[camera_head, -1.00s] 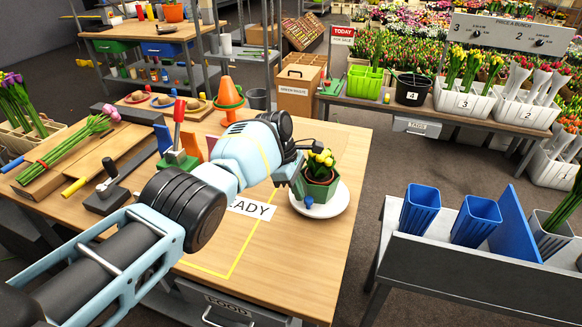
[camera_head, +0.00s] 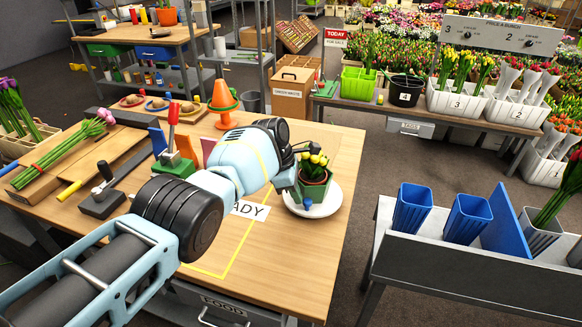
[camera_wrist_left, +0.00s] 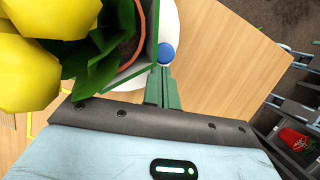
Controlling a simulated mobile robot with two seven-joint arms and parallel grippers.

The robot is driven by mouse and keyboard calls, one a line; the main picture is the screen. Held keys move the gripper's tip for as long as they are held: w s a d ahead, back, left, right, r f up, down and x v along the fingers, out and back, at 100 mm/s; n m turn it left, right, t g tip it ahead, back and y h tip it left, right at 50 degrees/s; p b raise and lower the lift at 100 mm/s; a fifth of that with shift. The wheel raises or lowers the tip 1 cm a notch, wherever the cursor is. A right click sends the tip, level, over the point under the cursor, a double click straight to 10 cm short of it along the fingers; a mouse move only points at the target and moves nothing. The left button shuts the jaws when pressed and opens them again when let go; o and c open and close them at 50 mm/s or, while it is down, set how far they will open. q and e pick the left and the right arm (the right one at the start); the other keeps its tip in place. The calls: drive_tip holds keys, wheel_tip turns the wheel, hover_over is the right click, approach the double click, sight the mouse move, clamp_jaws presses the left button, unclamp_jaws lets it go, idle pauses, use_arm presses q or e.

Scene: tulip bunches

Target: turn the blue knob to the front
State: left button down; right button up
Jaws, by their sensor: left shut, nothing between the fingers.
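The blue knob (camera_head: 308,205) sits low on the near side of a green planter (camera_head: 318,192) with yellow tulips (camera_head: 315,160). The planter stands on a round white plate (camera_head: 334,200) near the table's right edge. In the left wrist view the knob (camera_wrist_left: 166,54) shows just beyond my fingertips. My left gripper (camera_wrist_left: 163,73) is shut and empty, its green fingers close together beside the planter wall. I cannot tell whether they touch the knob or planter. In the head view my wrist hides most of the fingers. My right gripper is out of view.
A READY label (camera_head: 250,210) and yellow line lie left of the plate. A red-handled lever (camera_head: 173,135) and an orange cone (camera_head: 222,95) stand behind my left arm. Blue buckets (camera_head: 413,208) are on a grey bench at right. The wooden table (camera_head: 290,265) is clear in front.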

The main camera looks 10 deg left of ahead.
use_arm(q)
drive_tip(key=a+r+p, duration=0.4)
drive_tip(key=a+r, duration=0.3)
drive_tip(key=r, duration=0.3)
drive_tip(key=shift+s, duration=0.3)
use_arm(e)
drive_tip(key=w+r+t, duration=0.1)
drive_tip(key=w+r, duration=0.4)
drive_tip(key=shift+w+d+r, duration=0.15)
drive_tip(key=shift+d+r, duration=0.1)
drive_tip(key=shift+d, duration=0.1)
use_arm(q)
drive_tip(key=shift+f, duration=0.1)
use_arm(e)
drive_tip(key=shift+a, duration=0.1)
